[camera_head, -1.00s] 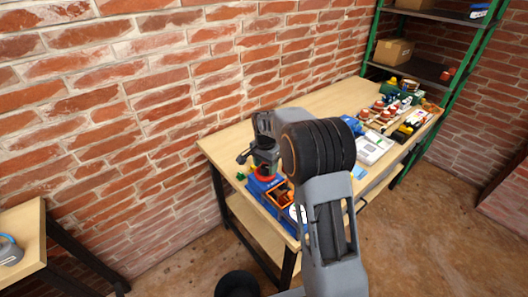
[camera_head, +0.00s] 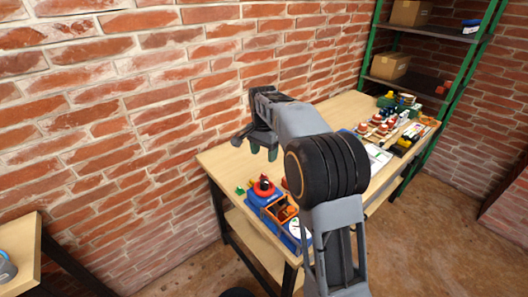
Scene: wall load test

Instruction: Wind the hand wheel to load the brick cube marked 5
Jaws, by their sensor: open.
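A blue test device (camera_head: 256,199) stands on the near left end of the wooden workbench. A round red part with a dark centre (camera_head: 264,186), which looks like the hand wheel, sits at its back end. An orange frame (camera_head: 278,208) is in its middle, and a white dial (camera_head: 296,229) is at its front. My gripper (camera_head: 255,146) is open and empty, in the air above the red part and apart from it. Several small red-and-white blocks (camera_head: 377,127) stand farther along the bench. No number 5 can be read. My arm hides the middle of the bench.
The workbench (camera_head: 222,160) runs along a brick wall. White papers (camera_head: 378,156) and a dark tray (camera_head: 408,141) lie towards its far end. A green-framed shelf with cardboard boxes (camera_head: 389,66) stands behind. Another wooden table (camera_head: 25,240) is at the left edge.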

